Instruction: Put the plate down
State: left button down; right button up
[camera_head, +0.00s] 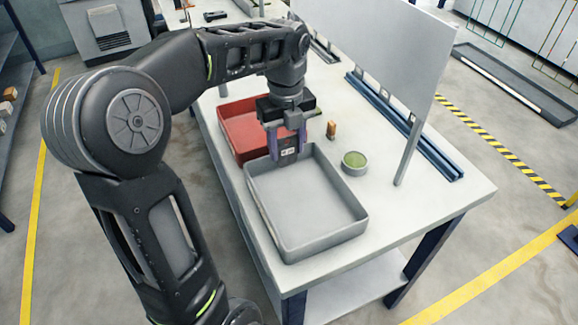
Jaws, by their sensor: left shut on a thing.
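My left gripper (288,140) points down with its purple-sided fingers shut on a small dark plate (287,156) that has a white label and a red mark. The plate is held upright at the back end of the grey tray (325,243). I cannot tell whether its lower edge touches the tray floor. The rest of the grey tray looks empty. The red tray (232,104) sits directly behind the grey one, partly hidden by my gripper. My right gripper is not in view.
A round tin with green contents (354,162) and a small orange-brown block (331,130) stand right of the trays on the white table (408,220). A grey upright panel (385,45) and a blue rail (430,148) run along the right side. The front right tabletop is clear.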

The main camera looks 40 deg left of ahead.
pick_arm(q)
jog(key=shift+f, duration=0.45)
jog(key=shift+f, duration=1.9)
jog(key=shift+f, duration=0.15)
jog(key=c, duration=0.7)
grip_release()
